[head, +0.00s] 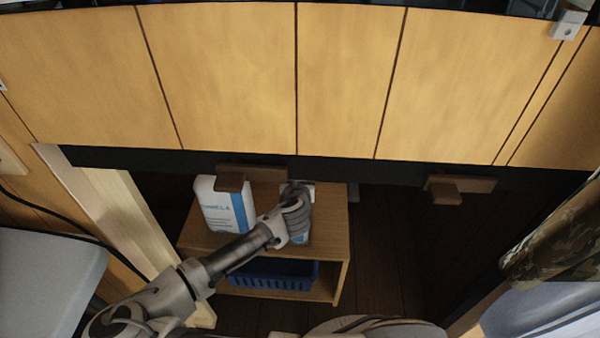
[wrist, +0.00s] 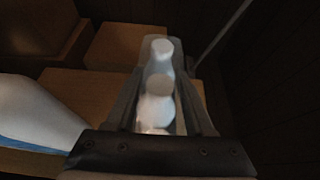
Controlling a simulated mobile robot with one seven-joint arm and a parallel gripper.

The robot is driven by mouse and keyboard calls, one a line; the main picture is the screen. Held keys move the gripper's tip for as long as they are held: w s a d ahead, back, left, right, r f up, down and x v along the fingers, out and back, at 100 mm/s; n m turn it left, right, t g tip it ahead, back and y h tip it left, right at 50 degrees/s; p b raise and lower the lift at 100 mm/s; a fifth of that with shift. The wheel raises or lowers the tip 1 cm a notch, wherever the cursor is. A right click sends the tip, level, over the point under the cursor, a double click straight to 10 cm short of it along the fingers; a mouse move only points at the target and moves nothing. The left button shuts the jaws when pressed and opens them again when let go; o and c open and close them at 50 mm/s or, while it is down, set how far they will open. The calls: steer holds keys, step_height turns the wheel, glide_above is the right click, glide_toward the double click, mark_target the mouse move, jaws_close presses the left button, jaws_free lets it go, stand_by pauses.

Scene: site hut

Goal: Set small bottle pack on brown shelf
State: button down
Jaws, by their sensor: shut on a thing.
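The small bottle pack (wrist: 159,85) shows in the wrist view as white rounded bottles in a row, between the two fingers of my gripper (wrist: 165,70). My gripper is shut on it. In the head view my gripper (head: 296,203) is over the right part of the brown shelf (head: 330,222), and it hides most of the pack. A little white and blue shows around the fingers. The brown shelf is a low wooden unit with a top board and a lower level. I cannot tell whether the pack touches the top board.
A large white bottle with a blue label (head: 226,207) stands on the shelf top, left of my gripper. A blue basket (head: 265,276) sits on the lower level. Wooden overhead panels (head: 345,80) and a brown bracket (head: 230,182) lie close above the shelf.

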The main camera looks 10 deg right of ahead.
steer(key=shift+f, duration=0.45)
steer(key=shift+c, duration=1.3)
jaws_free()
steer(key=shift+f, duration=0.15)
steer(key=shift+s, duration=0.1)
steer(key=p+v, duration=0.1)
steer(key=v, duration=0.2)
steer(key=p+v, duration=0.1)
steer(key=v, duration=0.2)
steer(key=p+v, duration=0.2)
steer(key=v, duration=0.1)
steer(key=shift+s+a+r, duration=0.15)
steer(key=shift+r, duration=0.35)
steer(key=p+v, duration=0.2)
steer(key=shift+s+f+p, duration=0.15)
steer(key=shift+p, duration=0.25)
